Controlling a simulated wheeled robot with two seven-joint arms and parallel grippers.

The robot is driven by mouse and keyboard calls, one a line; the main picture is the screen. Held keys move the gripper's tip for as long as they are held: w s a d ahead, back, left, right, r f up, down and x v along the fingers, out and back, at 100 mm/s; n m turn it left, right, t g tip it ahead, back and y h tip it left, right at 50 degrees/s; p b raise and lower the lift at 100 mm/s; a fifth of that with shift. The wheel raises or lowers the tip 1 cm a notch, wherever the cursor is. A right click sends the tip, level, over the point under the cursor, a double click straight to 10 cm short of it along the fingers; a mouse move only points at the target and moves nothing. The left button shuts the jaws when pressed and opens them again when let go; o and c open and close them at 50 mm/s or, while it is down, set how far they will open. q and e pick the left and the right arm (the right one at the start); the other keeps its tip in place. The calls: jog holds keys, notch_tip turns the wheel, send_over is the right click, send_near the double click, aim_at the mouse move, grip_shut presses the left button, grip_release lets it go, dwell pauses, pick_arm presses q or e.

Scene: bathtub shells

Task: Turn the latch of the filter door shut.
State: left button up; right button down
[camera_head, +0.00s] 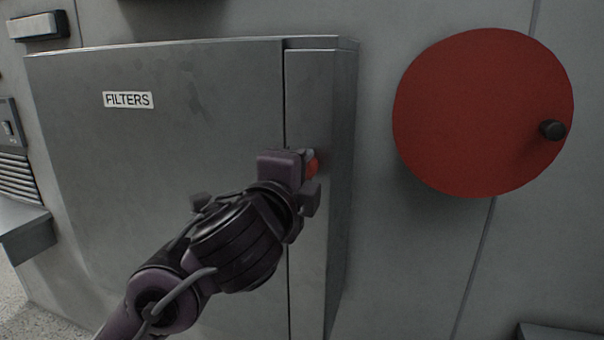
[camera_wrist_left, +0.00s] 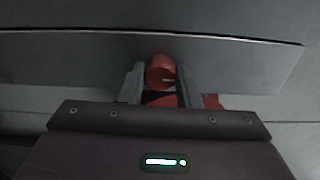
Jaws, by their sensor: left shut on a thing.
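The grey filter door (camera_head: 180,130), labelled FILTERS, sits flush against the cabinet's side strip (camera_head: 318,90) with a thin dark seam between them. The red latch (camera_head: 312,165) is at this seam, mostly hidden behind my left gripper (camera_head: 309,172) in the head view. In the left wrist view, the round red end of the latch (camera_wrist_left: 160,72) sits between the two fingers of my left gripper (camera_wrist_left: 160,85), which is shut on it. More red shows below and beside the fingers. The latch's exact angle cannot be told. My right gripper is not in view.
A red round disc (camera_head: 470,110) with a black knob (camera_head: 552,130) is on the wall to the right of the cabinet. A grey switch panel (camera_head: 12,135) and a ledge (camera_head: 27,232) are at the left.

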pick_arm(q)
jog(key=shift+n, duration=0.3)
jog(key=o, duration=1)
jog(key=v, duration=0.7)
jog(key=shift+s+a, duration=0.1)
jog(key=shift+s, duration=0.25)
